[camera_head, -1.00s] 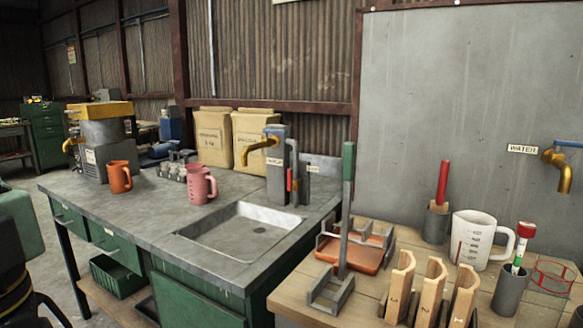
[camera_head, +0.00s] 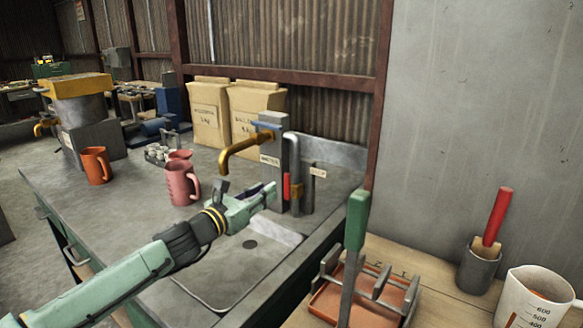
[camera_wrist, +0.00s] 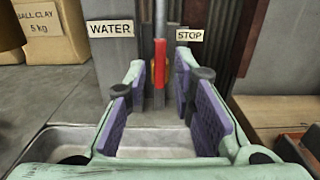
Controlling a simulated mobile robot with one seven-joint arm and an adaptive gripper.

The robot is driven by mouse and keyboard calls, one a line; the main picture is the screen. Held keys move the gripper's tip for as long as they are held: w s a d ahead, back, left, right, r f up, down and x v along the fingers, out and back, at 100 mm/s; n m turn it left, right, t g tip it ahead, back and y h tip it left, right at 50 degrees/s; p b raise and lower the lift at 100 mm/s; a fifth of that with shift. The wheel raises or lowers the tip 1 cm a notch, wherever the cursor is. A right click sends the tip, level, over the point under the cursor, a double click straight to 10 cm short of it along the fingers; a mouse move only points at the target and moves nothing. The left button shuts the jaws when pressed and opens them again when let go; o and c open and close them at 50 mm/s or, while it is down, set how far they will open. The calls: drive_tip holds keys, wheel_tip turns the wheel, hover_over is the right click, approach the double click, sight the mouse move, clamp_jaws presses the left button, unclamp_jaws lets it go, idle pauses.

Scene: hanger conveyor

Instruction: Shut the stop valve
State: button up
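The stop valve has a red lever (camera_head: 287,186) on a grey pipe (camera_head: 295,160) beside the sink tap, near a STOP label (camera_head: 318,173). In the wrist view the red lever (camera_wrist: 160,62) hangs upright, with a yellow part beside it, between the WATER and STOP labels. My gripper (camera_head: 270,193) reaches over the sink from the left, with its tips close in front of the lever. In the wrist view my gripper (camera_wrist: 160,85) is open, and the lever shows in the gap between its purple-padded fingers. I cannot tell whether a finger touches it.
The brass tap (camera_head: 240,146) juts out over the sink (camera_head: 215,290) above my gripper. A pink mug (camera_head: 180,184) and an orange mug (camera_head: 96,165) stand on the counter to the left. A green-handled upright tool (camera_head: 357,220) stands at the right on the wooden bench.

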sight(286, 178)
drive_tip(key=p+x, duration=0.3)
drive_tip(key=x, duration=0.7)
drive_tip(key=shift+w+d+f+p, duration=0.1)
drive_tip(key=shift+w+p, duration=0.1)
drive_tip(key=shift+p, duration=0.2)
drive_tip(key=shift+c, duration=0.2)
clamp_jaws()
